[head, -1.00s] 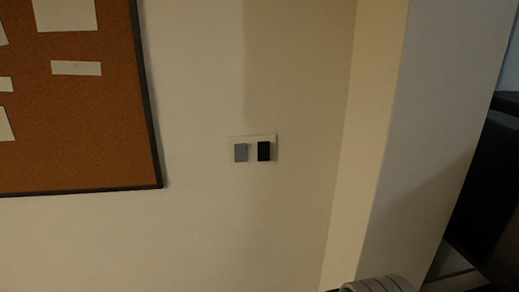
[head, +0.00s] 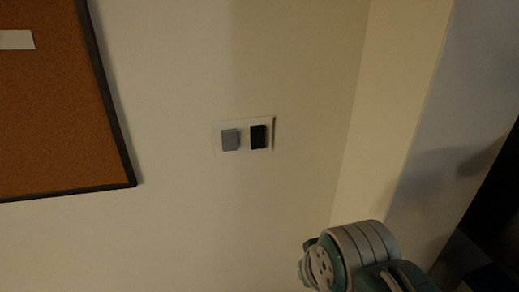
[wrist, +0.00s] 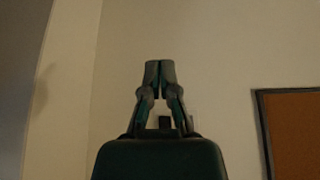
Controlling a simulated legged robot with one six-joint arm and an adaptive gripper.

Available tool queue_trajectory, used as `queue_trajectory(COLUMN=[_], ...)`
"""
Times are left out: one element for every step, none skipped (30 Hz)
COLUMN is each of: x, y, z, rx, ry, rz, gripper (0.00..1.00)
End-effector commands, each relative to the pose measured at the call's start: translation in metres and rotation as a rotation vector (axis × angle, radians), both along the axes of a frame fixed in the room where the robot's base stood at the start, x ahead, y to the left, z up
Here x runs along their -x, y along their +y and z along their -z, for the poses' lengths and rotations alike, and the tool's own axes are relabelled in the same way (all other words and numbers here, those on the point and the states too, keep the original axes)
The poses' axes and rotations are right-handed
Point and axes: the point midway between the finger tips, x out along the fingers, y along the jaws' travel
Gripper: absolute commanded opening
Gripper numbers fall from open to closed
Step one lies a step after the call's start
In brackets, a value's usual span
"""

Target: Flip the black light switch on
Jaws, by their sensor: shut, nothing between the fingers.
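The black light switch (head: 258,137) is the right one of two rockers on a white wall plate (head: 272,121). A grey switch (head: 230,140) sits to its left. In the wrist view, my gripper (wrist: 160,70) has its fingertips together with nothing held. A small dark shape (wrist: 165,123) shows in the gap between the finger links and looks like the black switch, partly hidden. In the head view, my arm shows at the lower right, below and to the right of the plate and apart from it. The fingertips cannot be made out there.
A corkboard (head: 48,120) with a dark frame hangs left of the plate; it also shows at the right of the wrist view (wrist: 295,135). A wall corner and pale upright face (head: 395,110) stand to the right. The wall around the plate is bare.

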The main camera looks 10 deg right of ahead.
Motion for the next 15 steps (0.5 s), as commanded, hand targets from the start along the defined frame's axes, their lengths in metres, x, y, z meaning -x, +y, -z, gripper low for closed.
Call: queue_trajectory(x=[-0.001,-0.002,-0.006,-0.011,-0.018,-0.028,-0.038,-0.049,-0.064,-0.076,-0.087,-0.102,-0.112,-0.122,-0.136], y=[0.000,0.000,0.000,0.000,0.000,0.000,0.000,0.000,0.000,0.000,0.000,0.000,-0.001,-0.001,-0.001], z=[0.000,0.000,0.000,0.000,0.000,0.000,-0.001,-0.002,-0.003,-0.004,-0.005,-0.006,-0.008,-0.009,-0.011], rx=[0.001,0.005,0.014,0.026,0.042,0.071,0.099,0.132,0.184,0.226,0.270,0.332,0.381,0.432,0.503], ry=[-0.002,-0.006,-0.017,-0.031,-0.049,-0.081,-0.111,-0.144,-0.193,-0.230,-0.267,-0.315,-0.350,-0.386,-0.432], rz=[-0.003,-0.010,-0.026,-0.047,-0.074,-0.120,-0.161,-0.207,-0.273,-0.322,-0.370,-0.431,-0.476,-0.519,-0.572], gripper=[0.00,0.00,0.00,0.00,0.00,0.00,0.00,0.00,0.00,0.00,0.00,0.00,0.00,0.00,0.00])
